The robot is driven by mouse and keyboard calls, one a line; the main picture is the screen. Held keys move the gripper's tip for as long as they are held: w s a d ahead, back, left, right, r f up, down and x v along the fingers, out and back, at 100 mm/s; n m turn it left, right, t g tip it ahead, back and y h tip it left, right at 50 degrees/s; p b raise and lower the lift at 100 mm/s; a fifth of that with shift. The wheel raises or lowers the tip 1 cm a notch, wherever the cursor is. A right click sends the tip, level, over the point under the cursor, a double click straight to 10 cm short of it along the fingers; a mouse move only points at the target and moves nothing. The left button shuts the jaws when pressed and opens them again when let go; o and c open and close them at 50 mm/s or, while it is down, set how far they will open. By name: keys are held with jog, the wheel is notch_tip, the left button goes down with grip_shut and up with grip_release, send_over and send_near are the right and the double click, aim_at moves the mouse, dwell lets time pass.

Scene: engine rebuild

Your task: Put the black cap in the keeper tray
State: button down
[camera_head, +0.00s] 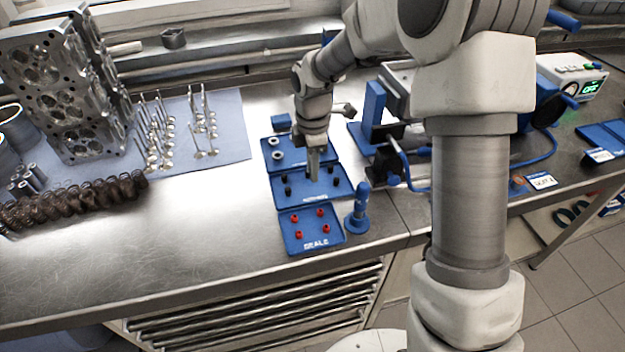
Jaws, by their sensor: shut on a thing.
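The keeper tray (282,201) is the middle one of three blue trays, with a white label on its front edge that is hard to read. Several small black caps stand in it, such as a left one (287,191) and a right one (336,182). My gripper (314,176) points down over the middle of this tray, between the left and right caps. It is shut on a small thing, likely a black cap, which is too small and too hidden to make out. I cannot tell whether that thing touches the tray floor.
A blue seals tray (321,230) with red pieces lies in front, and a blue tray (267,145) with grey rings behind. A blue upright tool (358,208) stands to the right. Valves (168,140) and cylinder heads (65,95) stand left.

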aim_at(313, 190)
jog(key=shift+f, duration=1.85)
jog(key=shift+f+b, duration=0.2)
jog(key=shift+b, duration=0.1)
jog(key=c, duration=0.8)
grip_release()
jog(key=shift+c, duration=0.2)
jog(key=shift+r, duration=0.1)
